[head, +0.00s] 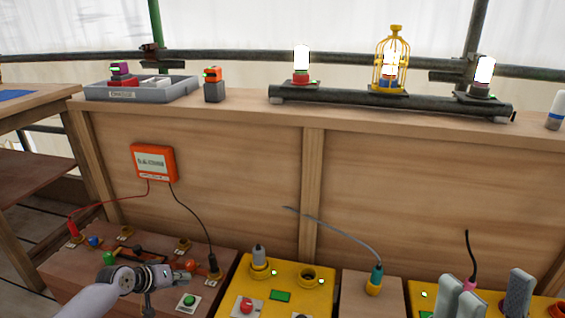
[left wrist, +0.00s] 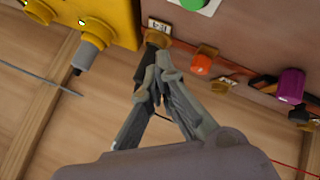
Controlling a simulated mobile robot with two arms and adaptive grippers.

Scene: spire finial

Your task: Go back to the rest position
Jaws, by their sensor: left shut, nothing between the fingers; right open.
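My left gripper (head: 188,270) is low over the wooden panel box (head: 70,270) at the left, its fingers shut and empty. In the left wrist view the shut fingertips (left wrist: 158,68) are close to a black plug (left wrist: 146,66) in a brass socket; I cannot tell whether they touch. In the head view the black plug (head: 212,262) stands just right of the fingertips. My right gripper (head: 490,292) is at the lower right edge, its grey fingers apart, over the yellow box there. Its wrist is out of view.
An orange meter (head: 154,162) hangs on the board with red and black leads. A yellow box (head: 318,297) with a grey plug (head: 259,257) stands mid-front. A loose dark cable (head: 335,230) arches to a teal plug (head: 375,277). Lamps and a grey tray (head: 150,91) sit on the shelf.

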